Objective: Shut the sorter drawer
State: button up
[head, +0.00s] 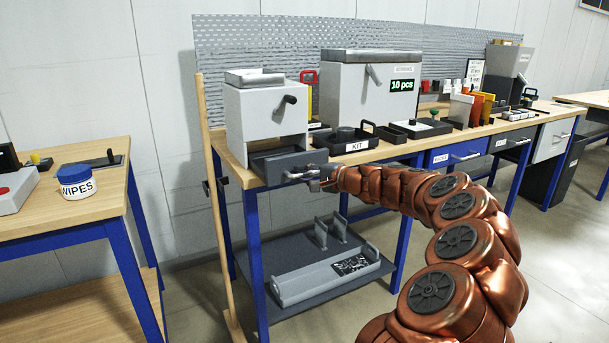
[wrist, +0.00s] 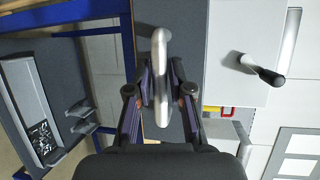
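The sorter is a white box (head: 262,113) with a black knob at the left end of the workbench. Its dark grey drawer (head: 296,165) stands out from under the box past the bench's front edge, with its inside partly visible. My gripper (head: 319,179) is at the drawer's front. In the wrist view, the drawer's light metal handle (wrist: 161,75) stands between the two fingers of my gripper (wrist: 161,88). The exact pad contact is hard to see.
A black KIT tray (head: 347,142) sits on the bench just right of the drawer. A larger white box (head: 352,92) stands behind it. A blue drawer (head: 455,155) is further right. A grey handled tray (head: 325,272) lies on the lower shelf. The floor in front is clear.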

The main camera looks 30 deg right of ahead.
grip_shut()
jog(key=shift+w, duration=0.1)
dwell(0.3)
